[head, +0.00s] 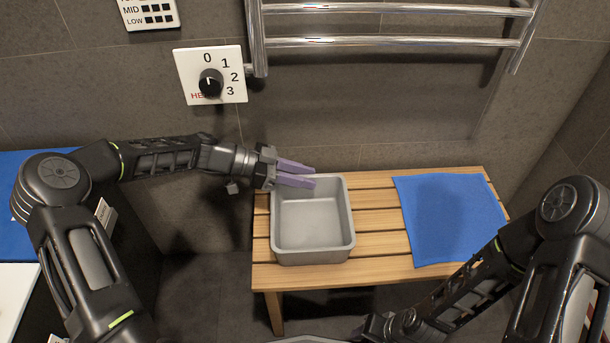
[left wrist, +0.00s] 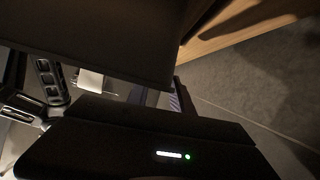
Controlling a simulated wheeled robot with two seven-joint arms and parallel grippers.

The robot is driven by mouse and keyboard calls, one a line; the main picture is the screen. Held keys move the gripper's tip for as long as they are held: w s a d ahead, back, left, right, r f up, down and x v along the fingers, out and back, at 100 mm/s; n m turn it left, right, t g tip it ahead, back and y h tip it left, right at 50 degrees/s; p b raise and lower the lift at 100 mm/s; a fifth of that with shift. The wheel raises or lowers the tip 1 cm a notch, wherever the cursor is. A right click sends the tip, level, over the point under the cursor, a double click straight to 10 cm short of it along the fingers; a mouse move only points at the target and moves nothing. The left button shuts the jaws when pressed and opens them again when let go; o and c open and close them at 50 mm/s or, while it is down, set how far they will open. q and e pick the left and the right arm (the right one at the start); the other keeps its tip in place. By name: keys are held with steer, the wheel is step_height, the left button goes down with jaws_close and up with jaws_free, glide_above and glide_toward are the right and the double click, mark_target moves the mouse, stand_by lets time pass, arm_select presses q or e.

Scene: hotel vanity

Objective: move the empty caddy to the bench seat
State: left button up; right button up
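The grey caddy (head: 313,258) is an empty open-topped box standing upright on the left part of the slatted wooden bench seat (head: 376,220). My left gripper (head: 314,177) reaches in from the left at the caddy's back left corner. Its two purple fingers are apart, with a gap between them, and lie over or beside the back rim; I cannot tell whether they touch it. In the left wrist view, a finger (left wrist: 181,100) shows beside a large dark surface that I cannot identify surely. My right gripper is low in the head view, mostly hidden, its fingers unclear.
A blue towel (head: 450,218) lies flat on the bench's right part. A chrome towel rail (head: 390,42) and a dial panel (head: 211,75) are on the tiled wall above. A blue-covered surface (head: 32,165) is at far left. Bare slats lie between caddy and towel.

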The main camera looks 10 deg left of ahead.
arm_select(q)
steer(key=p+v, duration=0.2)
steer(key=v, duration=0.9)
steer(key=shift+a+r+p, duration=0.25)
steer(key=shift+a+p, duration=0.05)
steer(key=shift+p, duration=0.1)
steer(key=shift+s, duration=0.15)
